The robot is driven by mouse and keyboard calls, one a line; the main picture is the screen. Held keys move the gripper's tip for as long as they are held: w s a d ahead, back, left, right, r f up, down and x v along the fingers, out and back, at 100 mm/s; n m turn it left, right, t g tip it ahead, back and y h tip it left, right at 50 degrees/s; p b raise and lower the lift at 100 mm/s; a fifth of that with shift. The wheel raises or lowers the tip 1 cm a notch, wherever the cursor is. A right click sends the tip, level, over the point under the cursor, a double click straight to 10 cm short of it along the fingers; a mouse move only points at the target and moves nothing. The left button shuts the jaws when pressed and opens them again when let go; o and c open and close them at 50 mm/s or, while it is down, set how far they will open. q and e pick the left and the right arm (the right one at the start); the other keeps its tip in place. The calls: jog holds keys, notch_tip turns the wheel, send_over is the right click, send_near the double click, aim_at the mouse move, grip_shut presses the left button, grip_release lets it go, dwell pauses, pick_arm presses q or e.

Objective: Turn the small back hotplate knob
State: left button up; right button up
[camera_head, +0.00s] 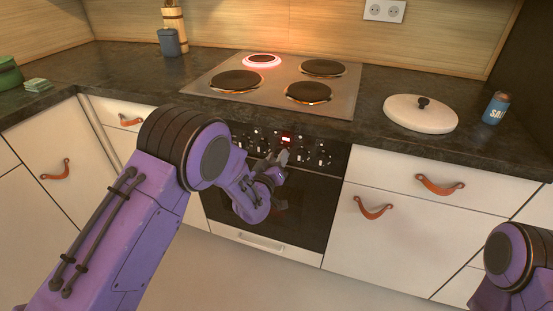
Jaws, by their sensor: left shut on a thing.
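The stove's dark control panel (312,153) has a row of small knobs and a red-lit display (286,138). My left gripper (277,167) is at this panel, left of its middle, shut on a knob. The gripper and wrist hide that knob, so its turn angle cannot be seen. The small back hotplate (262,60), at the back left of the hob (287,101), glows red around its rim. The other hotplates are dark. Only a part of my right arm shows at the lower right edge; its gripper is out of view.
The dark oven door is below the panel, partly behind my left arm. White drawers with orange leather pulls (373,208) flank it. On the counter are a round white lid (420,113), a blue salt shaker (496,108) and a grey-blue jar (168,42). The floor in front is clear.

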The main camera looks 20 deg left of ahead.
pick_arm(q)
jog(key=n, duration=0.2)
jog(key=shift+n, duration=0.4)
jog(key=n, duration=0.2)
jog(key=shift+n, duration=0.4)
jog(key=n, duration=0.2)
jog(key=shift+f+n+b, duration=0.1)
jog(key=shift+n+b, duration=0.65)
jog(key=shift+n, duration=1.35)
jog(key=o, duration=1)
jog(key=shift+o, duration=0.2)
